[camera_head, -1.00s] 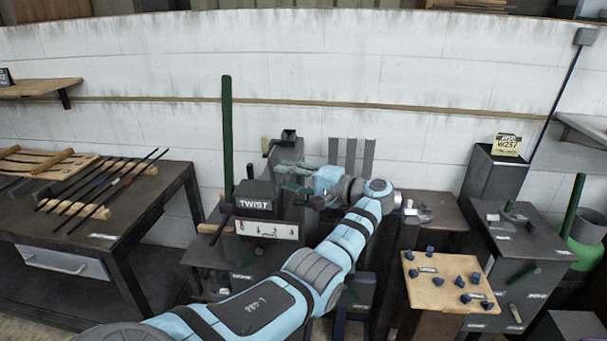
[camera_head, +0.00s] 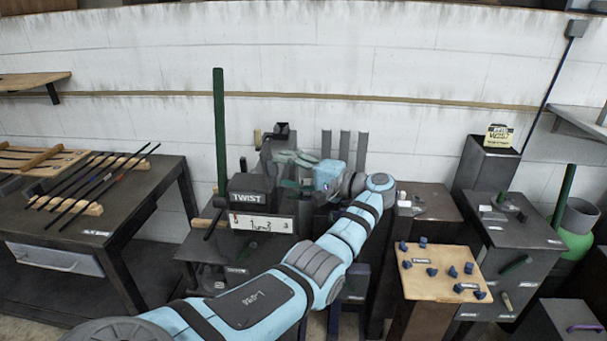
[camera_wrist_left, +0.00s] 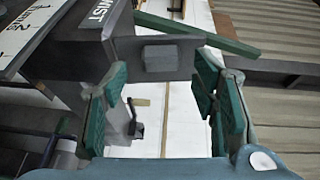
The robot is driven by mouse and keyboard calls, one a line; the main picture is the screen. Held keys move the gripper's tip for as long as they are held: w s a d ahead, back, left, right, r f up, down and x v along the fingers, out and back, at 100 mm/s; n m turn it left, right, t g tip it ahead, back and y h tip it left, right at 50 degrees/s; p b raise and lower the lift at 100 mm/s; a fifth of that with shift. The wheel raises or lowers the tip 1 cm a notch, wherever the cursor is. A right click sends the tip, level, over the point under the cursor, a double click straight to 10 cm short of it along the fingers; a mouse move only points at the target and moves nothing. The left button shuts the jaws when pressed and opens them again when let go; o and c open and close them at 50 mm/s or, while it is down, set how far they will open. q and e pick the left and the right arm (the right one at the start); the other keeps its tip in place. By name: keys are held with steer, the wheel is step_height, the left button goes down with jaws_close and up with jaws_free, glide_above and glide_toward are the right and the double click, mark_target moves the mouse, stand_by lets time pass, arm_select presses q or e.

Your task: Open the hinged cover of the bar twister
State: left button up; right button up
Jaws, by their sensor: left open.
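The bar twister (camera_head: 252,188) is a dark box with a white "TWIST" label and a white marked strip (camera_head: 262,222) below it. It stands on a dark bench left of centre in the head view. In the left wrist view the twister's labelled side (camera_wrist_left: 98,14) is at the upper left, with a small grey block (camera_wrist_left: 160,57) on a dark face beside it. My left gripper (camera_head: 290,166) is just right of and behind the box, open and empty. Its green-padded fingers (camera_wrist_left: 162,100) lie either side of the block's line, apart from it. The cover's hinge is not clear.
A tall green lever (camera_head: 221,130) rises left of the twister. A table with dark rods (camera_head: 85,185) is at the left. A wooden board with blue knobs (camera_head: 440,270) and a dark cabinet (camera_head: 515,235) stand at the right. A white wall (camera_head: 400,60) is behind.

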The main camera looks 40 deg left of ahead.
arm_select(q)
steer(key=f+v, duration=0.1)
steer(key=v, duration=0.9)
steer(key=shift+r, duration=0.45)
steer(key=shift+w, duration=0.1)
